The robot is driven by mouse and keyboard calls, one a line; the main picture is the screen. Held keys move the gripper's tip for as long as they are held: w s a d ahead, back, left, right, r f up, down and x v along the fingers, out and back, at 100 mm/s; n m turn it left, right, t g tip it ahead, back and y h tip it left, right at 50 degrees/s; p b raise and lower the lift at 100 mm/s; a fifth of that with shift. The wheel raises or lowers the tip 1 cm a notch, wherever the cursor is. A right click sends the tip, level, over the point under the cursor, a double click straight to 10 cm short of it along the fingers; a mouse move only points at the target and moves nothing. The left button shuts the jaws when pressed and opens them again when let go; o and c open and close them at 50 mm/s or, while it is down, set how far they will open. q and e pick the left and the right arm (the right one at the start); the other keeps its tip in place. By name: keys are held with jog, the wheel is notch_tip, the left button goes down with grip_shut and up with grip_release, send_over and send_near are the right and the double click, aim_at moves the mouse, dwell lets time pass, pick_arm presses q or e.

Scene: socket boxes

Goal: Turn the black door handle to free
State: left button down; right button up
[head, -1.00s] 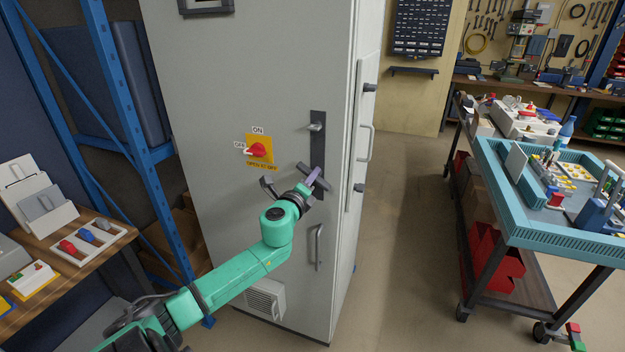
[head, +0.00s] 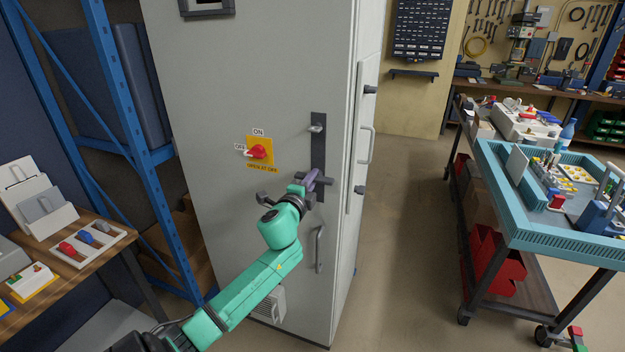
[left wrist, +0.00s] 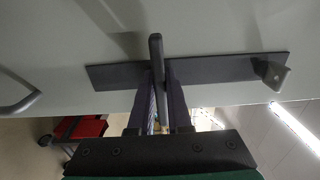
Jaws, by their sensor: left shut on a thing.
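The black door handle (left wrist: 156,52) stands between the two dark fingers of my left gripper (left wrist: 160,88) in the left wrist view. It crosses its long dark backplate (left wrist: 220,69) at about a right angle. In the head view my left gripper (head: 319,183) is shut on the handle, in front of the lower part of the backplate (head: 317,150), and its fingers hide most of the handle. A small grey metal lock piece (head: 316,128) sits higher on the backplate. My right gripper is not in view.
The grey cabinet (head: 225,95) carries a red rotary switch (head: 258,152) on a yellow plate, left of the handle, and a bar handle (head: 319,248) below. A shelf with blue posts (head: 125,90) is at left. A teal-topped cart (head: 545,238) stands right; floor between is clear.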

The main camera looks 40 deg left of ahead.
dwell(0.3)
pick_arm(q)
jog(key=c, duration=0.9)
grip_release()
jog(key=shift+o, duration=0.2)
jog(key=b+v, duration=0.2)
jog(key=v, duration=1.2)
jog(key=shift+s, duration=0.25)
jog(key=shift+d, duration=0.15)
